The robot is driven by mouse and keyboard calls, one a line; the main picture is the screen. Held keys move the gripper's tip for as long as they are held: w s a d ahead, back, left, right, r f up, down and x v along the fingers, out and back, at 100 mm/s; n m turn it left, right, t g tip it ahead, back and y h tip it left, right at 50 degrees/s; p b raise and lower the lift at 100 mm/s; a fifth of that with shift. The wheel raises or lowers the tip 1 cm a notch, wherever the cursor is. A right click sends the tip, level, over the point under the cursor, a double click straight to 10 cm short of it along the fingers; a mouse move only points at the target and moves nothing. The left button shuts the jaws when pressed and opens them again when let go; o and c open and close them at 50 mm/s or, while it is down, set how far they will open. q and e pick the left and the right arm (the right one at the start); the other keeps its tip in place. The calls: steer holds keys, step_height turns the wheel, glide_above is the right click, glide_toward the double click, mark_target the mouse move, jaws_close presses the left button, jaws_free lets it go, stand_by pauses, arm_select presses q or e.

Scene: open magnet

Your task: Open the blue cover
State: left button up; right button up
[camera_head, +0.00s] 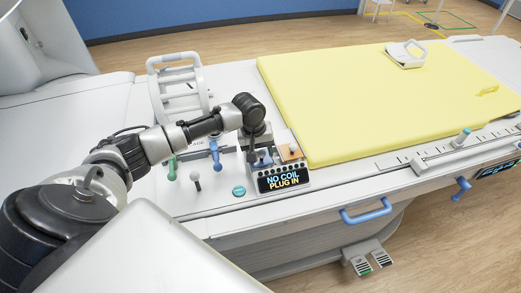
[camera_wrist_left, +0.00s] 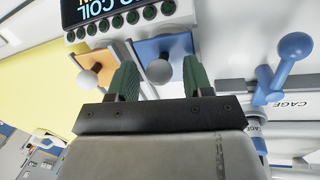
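The blue cover (camera_wrist_left: 178,47) is a small blue flap with a pale round knob (camera_wrist_left: 159,71), beside an orange cover (camera_wrist_left: 145,50) in the left wrist view. My left gripper (camera_wrist_left: 158,65) is open, with its two green fingers apart and the blue cover's knob showing between them. I cannot tell whether the fingers touch it. In the head view, my left gripper (camera_head: 262,157) reaches down over the small panel behind the display and hides most of the blue cover. My right gripper is not in view.
The display (camera_head: 283,180) reads "NO COIL PLUG IN". The orange cover (camera_head: 291,152) lies close right of the gripper. Blue (camera_head: 216,155) and green (camera_head: 171,168) levers and a white frame (camera_head: 180,90) stand left. A yellow mat (camera_head: 380,100) spreads to the right.

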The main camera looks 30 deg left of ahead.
arm_select(q)
jaws_close()
steer(key=shift+w+a, duration=0.35)
steer(key=w+a, duration=0.3)
steer(key=a, duration=0.1)
steer(key=shift+w+a, duration=0.2)
steer(key=shift+w, duration=0.2)
steer(key=shift+o, duration=0.7)
jaws_free()
steer(key=shift+r, duration=0.15)
step_height(320, 180, up, 10)
steer(key=s+a+b, duration=0.1)
steer(key=b, duration=0.1)
steer(key=shift+s+a+r, duration=0.2)
steer(key=shift+a, duration=0.1)
